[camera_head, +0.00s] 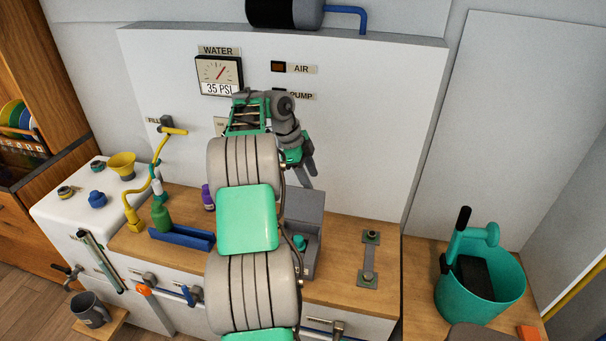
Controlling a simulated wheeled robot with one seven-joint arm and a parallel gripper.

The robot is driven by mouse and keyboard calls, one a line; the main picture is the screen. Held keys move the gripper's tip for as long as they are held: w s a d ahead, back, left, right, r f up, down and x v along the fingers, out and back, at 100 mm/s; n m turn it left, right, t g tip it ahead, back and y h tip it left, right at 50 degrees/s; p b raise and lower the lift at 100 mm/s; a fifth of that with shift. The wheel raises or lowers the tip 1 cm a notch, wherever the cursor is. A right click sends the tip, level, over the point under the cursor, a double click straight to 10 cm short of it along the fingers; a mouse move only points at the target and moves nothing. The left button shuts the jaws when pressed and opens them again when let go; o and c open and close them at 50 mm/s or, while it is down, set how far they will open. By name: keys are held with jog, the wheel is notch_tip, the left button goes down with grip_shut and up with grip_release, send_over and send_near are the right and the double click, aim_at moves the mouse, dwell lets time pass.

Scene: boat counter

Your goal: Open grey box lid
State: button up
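The grey box (311,252) stands on the wooden counter, just right of my arm, which hides its left side. A grey panel (305,205) stands upright at the back of the box. I cannot tell for sure whether it is the raised lid. A small green thing (300,243) shows in front of this panel, within the box's outline. My gripper (308,172) is above the back of the box, in front of the white wall panel, pointing downward. Its fingers are small and partly overlapped, so their opening is unclear. No contact with the box can be made out.
A metal fitting (369,259) is on the counter to the right. A teal bucket (480,300) stands at far right. A blue tray (182,238), green bottle (161,217) and yellow pipe (133,212) are at left. A pressure gauge (219,75) is on the wall panel.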

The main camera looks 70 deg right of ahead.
jog(key=f, duration=0.2)
jog(key=shift+a+f+y+p, duration=0.25)
jog(key=shift+f+y+p, duration=0.05)
jog(key=w+d+p, duration=0.4)
jog(key=d+p, duration=0.1)
jog(key=d, duration=0.2)
